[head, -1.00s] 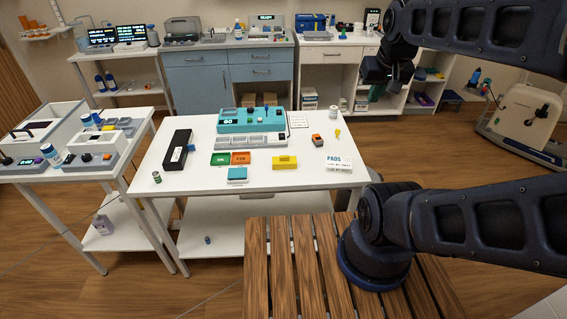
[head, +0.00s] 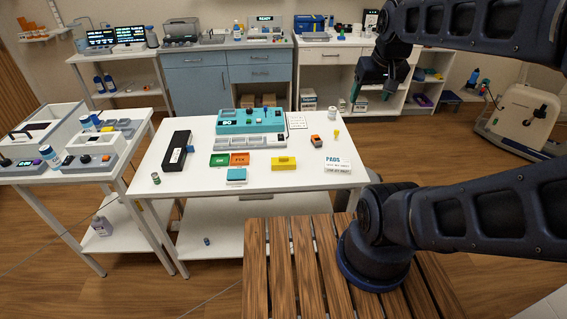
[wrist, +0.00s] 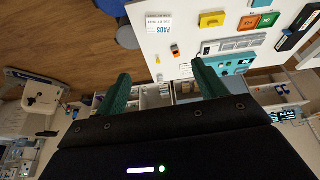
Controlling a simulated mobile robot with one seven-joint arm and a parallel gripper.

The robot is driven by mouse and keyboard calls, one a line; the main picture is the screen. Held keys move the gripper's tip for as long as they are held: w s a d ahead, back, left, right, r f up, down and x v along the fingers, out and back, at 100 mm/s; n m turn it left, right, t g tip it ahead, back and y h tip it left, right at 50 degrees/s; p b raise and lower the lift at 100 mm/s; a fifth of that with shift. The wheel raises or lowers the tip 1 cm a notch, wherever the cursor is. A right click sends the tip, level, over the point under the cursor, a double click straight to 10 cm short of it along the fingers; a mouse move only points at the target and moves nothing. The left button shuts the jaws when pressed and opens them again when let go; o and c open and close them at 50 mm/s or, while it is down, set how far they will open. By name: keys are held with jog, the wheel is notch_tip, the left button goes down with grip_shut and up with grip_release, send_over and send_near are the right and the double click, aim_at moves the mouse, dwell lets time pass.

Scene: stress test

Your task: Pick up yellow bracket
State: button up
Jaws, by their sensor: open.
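A small yellow piece (head: 337,134), which looks like the bracket, is at the right side of the white table, beyond the PADS card. It also shows in the wrist view (wrist: 158,60), small and between the finger directions; its exact shape is too small to tell. A larger yellow block (head: 284,163) lies nearer the table's front middle. My gripper (head: 376,98) is open and empty, raised beyond and right of the table, well apart from the small yellow piece. Its two green fingers show in the wrist view (wrist: 161,72).
An orange and grey item (head: 316,141) and a white container (head: 332,110) are near the small yellow piece. The teal device (head: 246,121) stands left of it. The PADS card (head: 338,163) lies in front. Bare tabletop surrounds the piece.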

jog(key=w+a+f+n+g, duration=0.1)
jog(key=w+a+f+n, duration=0.25)
jog(key=w, duration=0.45)
jog(key=n+g+h, duration=0.2)
jog(key=n+g, duration=0.1)
jog(key=n, duration=1.1)
send_near(283, 157)
jog(key=shift+w+d+f, duration=0.2)
jog(key=shift+d, duration=0.05)
jog(key=shift+d+f, duration=0.25)
jog(key=shift+f, duration=1.45)
jog(key=shift+d+f, duration=0.25)
jog(key=shift+f, duration=1.45)
jog(key=shift+d+f, duration=0.2)
jog(key=shift+f, duration=1.45)
jog(key=c, duration=1.1)
jog(key=shift+o, duration=0.2)
jog(key=shift+r, duration=0.1)
